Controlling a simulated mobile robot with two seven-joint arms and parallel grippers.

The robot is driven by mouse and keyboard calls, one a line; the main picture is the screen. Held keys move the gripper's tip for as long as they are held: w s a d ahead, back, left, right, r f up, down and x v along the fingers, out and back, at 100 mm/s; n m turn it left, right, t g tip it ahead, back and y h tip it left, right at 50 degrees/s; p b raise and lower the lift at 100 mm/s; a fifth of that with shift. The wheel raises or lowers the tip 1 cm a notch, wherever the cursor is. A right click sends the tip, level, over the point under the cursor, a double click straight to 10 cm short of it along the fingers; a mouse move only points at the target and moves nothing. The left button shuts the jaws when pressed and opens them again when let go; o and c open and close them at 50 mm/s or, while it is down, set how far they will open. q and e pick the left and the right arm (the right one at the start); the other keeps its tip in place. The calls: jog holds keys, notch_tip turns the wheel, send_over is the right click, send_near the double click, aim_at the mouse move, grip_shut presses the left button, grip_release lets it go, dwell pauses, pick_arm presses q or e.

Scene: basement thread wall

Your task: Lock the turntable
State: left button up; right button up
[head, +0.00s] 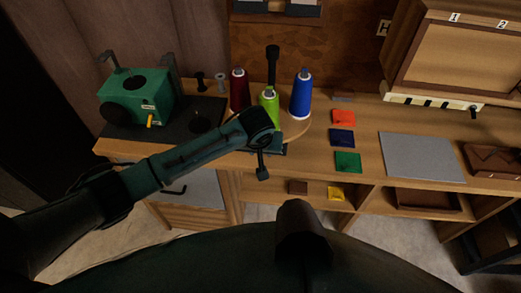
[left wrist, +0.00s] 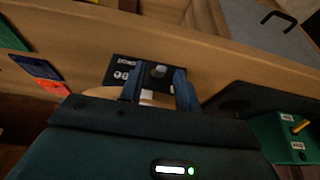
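The turntable is a round wooden disc (head: 299,129) on the bench, bearing a dark red spool (head: 239,91), a green spool (head: 268,108) and a blue spool (head: 301,97). My left gripper (head: 263,174) is at its front edge, and my arm hides part of the disc. In the left wrist view, a black plate (left wrist: 121,74) with white markings and a silver knob (left wrist: 159,71) lies by the disc's edge (left wrist: 98,92). My left gripper's fingers (left wrist: 160,84) are apart, one on each side of the knob; contact cannot be told. My right gripper is not in view.
A green machine (head: 147,98) stands on a dark mat to the left. Red (head: 343,117), dark blue (head: 342,138) and green (head: 347,161) squares and a grey sheet (head: 422,156) lie to the right. A black upright post (head: 272,65) rises behind the spools. Open shelves are below.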

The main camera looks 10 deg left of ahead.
pick_arm(q)
jog(key=shift+w+f, duration=0.15)
jog(key=shift+f, duration=0.1)
jog(key=shift+c, duration=0.4)
grip_shut()
